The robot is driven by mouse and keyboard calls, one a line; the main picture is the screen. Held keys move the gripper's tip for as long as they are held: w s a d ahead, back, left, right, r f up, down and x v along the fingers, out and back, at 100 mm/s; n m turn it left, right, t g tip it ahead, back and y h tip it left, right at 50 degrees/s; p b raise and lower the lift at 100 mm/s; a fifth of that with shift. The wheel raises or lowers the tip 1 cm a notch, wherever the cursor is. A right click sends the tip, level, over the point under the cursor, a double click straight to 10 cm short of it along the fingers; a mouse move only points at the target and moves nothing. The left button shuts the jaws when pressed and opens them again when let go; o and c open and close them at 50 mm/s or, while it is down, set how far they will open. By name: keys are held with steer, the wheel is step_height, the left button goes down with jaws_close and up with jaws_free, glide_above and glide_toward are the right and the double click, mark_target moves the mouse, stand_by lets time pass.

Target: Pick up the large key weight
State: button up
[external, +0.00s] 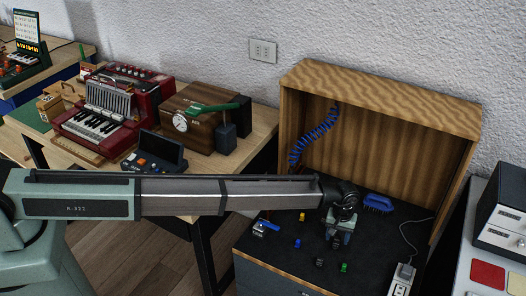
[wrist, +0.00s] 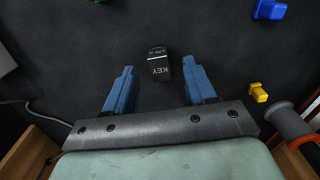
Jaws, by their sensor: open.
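A black block printed "KEY" (wrist: 161,68), the key weight, lies on the dark mat in the wrist view, between the lines of my two blue fingers and a little nearer the right one. My gripper (wrist: 158,80) is open and points down at the mat, with nothing between its fingers. In the external view my gripper (external: 339,228) is over the dark work surface, and a small dark piece (external: 336,243) shows just below it, partly covered. Another small dark block (external: 320,262) lies nearer the camera. How high the fingertips are above the block cannot be told.
Around lie a yellow piece (external: 302,216), a blue piece (external: 297,243), a green piece (external: 344,267) and a blue brush (external: 378,203). A wooden cabinet frame (external: 380,97) stands behind. A white power strip (external: 402,280) and its cord are at the right.

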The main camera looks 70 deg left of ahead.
mark_target(337, 240)
steer(key=shift+w+f, duration=0.1)
steer(key=shift+f, duration=1.4)
steer(key=shift+c, duration=0.4)
jaws_close()
